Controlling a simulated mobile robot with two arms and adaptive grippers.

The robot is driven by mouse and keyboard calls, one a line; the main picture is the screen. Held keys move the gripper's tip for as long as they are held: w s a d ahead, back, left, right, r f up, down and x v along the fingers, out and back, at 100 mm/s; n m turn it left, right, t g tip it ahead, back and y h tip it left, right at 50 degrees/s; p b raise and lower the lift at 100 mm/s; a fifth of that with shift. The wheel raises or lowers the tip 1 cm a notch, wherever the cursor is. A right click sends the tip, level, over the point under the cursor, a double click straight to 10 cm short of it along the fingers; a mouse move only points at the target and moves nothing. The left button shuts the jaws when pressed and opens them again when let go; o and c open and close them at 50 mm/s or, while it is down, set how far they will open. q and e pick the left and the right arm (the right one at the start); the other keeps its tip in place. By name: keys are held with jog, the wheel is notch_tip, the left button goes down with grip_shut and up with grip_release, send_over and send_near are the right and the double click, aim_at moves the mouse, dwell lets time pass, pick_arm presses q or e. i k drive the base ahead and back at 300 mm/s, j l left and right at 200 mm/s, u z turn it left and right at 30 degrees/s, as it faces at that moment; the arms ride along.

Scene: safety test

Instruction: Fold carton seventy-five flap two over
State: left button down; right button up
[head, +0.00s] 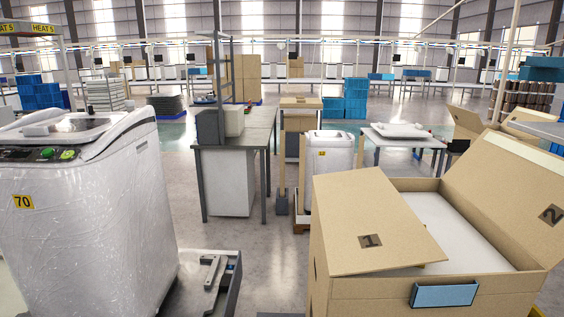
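An open brown carton (350,290) stands at the lower right in the head view. Its flap one (400,225), marked 1, lies inward across the left part of the opening. Its flap two (510,185), marked 2, stands open on the right side, tilted up and outward. A white, flat-topped thing (455,230) fills the opening between the flaps. A blue plate (443,295) is on the carton's front face. I see no number seventy-five on it. Neither of my grippers is in view.
A plastic-wrapped white machine (85,215) marked 70 stands at the left. A dark low base (215,285) lies beside it. A grey table (240,130) and a smaller wrapped white unit (328,165) stand beyond. Bare floor (270,260) lies between machine and carton.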

aim_at(518, 185)
jog(key=z, duration=1.3)
